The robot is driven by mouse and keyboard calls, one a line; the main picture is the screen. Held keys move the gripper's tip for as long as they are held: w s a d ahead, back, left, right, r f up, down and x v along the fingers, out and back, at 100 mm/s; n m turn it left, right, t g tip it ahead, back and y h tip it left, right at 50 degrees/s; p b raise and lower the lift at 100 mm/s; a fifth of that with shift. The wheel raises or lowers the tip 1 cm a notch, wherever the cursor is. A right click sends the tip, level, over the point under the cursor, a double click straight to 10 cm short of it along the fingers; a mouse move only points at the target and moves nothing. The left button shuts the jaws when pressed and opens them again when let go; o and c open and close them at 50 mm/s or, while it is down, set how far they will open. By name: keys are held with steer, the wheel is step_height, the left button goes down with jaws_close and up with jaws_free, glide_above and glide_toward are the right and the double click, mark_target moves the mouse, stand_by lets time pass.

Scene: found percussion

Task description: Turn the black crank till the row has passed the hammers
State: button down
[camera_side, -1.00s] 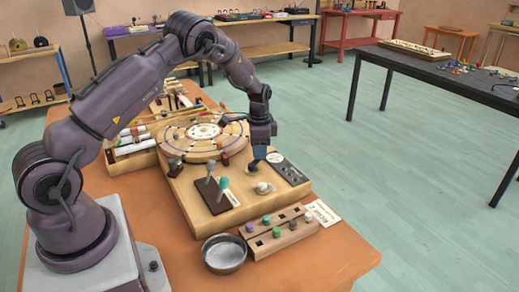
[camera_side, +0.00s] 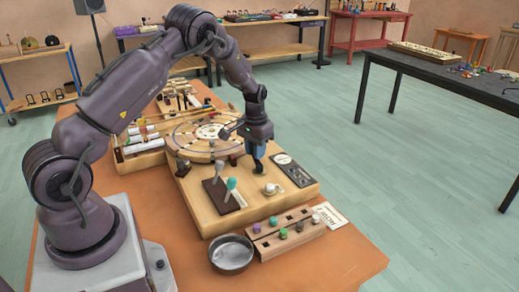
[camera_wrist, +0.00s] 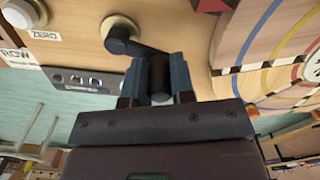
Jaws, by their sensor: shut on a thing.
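The black crank (camera_wrist: 148,48) runs from a round hub (camera_wrist: 118,35) on the wooden board to an upright dark handle (camera_wrist: 160,75). My gripper (camera_wrist: 158,80) is shut on that handle, one blue-grey finger on each side. In the side view my gripper (camera_side: 259,163) points down at the board, right of the disc, and hides most of the crank. The round wooden disc (camera_side: 186,142) carries coloured rings and markings. Small dark blocks stand at its near edge; I cannot tell whether these are the hammers. The row is too small to make out.
Two levers, one grey (camera_side: 219,168) and one green (camera_side: 231,184), stand left of my gripper. A white knob (camera_side: 270,189) is close in front. A metal bowl (camera_side: 231,254) and a wooden block with coloured pegs (camera_side: 290,235) lie nearer. Open floor is to the right.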

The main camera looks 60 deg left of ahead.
steer(key=s+n, duration=0.1)
steer(key=n, duration=0.3)
steer(key=shift+s+n, duration=0.3)
steer(key=shift+s, duration=0.1)
steer(key=shift+s+d+n, duration=0.15)
steer(key=shift+s+n, duration=0.2)
steer(key=shift+n, duration=0.6)
steer(key=shift+s+d+n, duration=0.1)
steer(key=shift+s+n, duration=0.25)
steer(key=shift+n, duration=0.6)
steer(key=c, duration=1)
jaws_free()
steer(key=shift+r, duration=0.1)
step_height(320, 180, up, 13)
steer(key=shift+f, duration=0.1)
